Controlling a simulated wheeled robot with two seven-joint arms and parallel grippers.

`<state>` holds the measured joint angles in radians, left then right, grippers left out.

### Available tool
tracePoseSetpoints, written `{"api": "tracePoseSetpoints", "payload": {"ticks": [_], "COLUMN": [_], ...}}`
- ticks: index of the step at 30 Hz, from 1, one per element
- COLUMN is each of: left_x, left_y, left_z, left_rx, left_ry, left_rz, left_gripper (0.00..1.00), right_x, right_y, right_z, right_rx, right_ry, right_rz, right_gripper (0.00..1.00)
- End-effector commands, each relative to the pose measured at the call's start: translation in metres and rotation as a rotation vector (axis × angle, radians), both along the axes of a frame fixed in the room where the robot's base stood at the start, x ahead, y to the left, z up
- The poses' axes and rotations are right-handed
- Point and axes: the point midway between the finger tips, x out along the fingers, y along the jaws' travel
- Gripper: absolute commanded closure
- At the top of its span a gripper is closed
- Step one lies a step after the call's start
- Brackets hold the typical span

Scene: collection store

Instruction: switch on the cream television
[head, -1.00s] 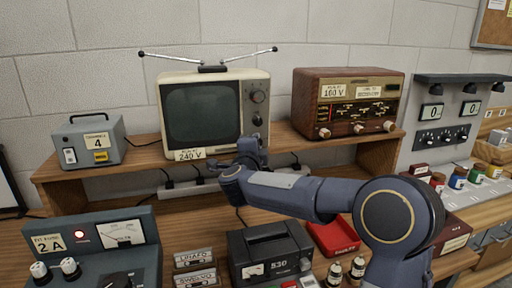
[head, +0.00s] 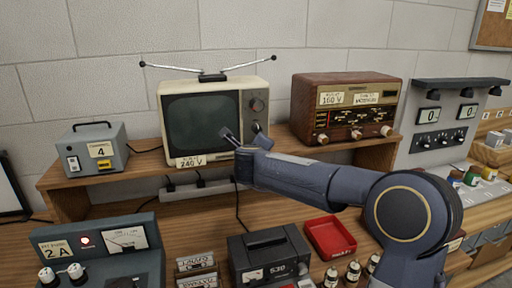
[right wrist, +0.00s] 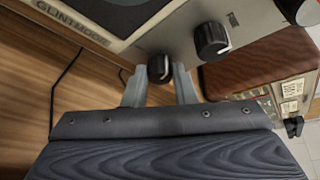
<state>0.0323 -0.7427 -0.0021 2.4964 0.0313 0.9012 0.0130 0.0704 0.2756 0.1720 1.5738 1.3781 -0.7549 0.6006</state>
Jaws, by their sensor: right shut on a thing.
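The cream television (head: 248,84) stands on the wooden shelf with its antennas spread. Its screen (head: 203,122) is dark. A tag reading 240 V (head: 190,161) is on its lower front. My right gripper (head: 239,132) is at the television's lower right front. In the right wrist view, my right gripper (right wrist: 160,74) is shut on the lower black knob (right wrist: 159,66), one finger on each side. The upper knob (right wrist: 212,40) with a white pointer line is free of the fingers. My left gripper is not in view.
A wooden radio (head: 345,106) tagged 160 V stands right of the television, a grey unit (head: 93,152) left of it. A power strip (head: 200,190) lies below the shelf. A black 830 device (head: 268,255) and a red tray (head: 330,237) are in front.

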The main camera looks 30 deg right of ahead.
Motion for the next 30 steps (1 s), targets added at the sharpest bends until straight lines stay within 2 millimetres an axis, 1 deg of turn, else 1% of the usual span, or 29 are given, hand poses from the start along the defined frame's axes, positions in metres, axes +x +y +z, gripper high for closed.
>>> {"api": "tracePoseSetpoints", "payload": {"ticks": [6, 20, 21, 25, 30], "left_x": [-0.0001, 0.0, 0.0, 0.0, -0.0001], "left_y": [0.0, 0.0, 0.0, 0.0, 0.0], "left_z": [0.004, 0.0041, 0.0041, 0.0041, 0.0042], "left_rx": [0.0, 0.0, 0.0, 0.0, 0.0], "left_ry": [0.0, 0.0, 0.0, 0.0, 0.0], "left_rz": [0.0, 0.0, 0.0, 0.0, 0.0], "left_gripper": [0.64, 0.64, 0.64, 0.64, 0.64], "right_x": [-0.0004, -0.0004, -0.0004, -0.0003, -0.0003], "right_y": [-0.0005, -0.0004, -0.0004, -0.0005, -0.0005], "right_z": [-0.0009, -0.0017, -0.0017, -0.0012, -0.0004], "right_rx": [0.049, 0.057, 0.057, 0.057, 0.056], "right_ry": [-0.008, -0.01, -0.01, -0.011, -0.012], "right_rz": [-0.001, 0.0, 0.0, -0.001, -0.001], "right_gripper": [0.98, 0.98, 0.7, 0.54, 0.54]}}
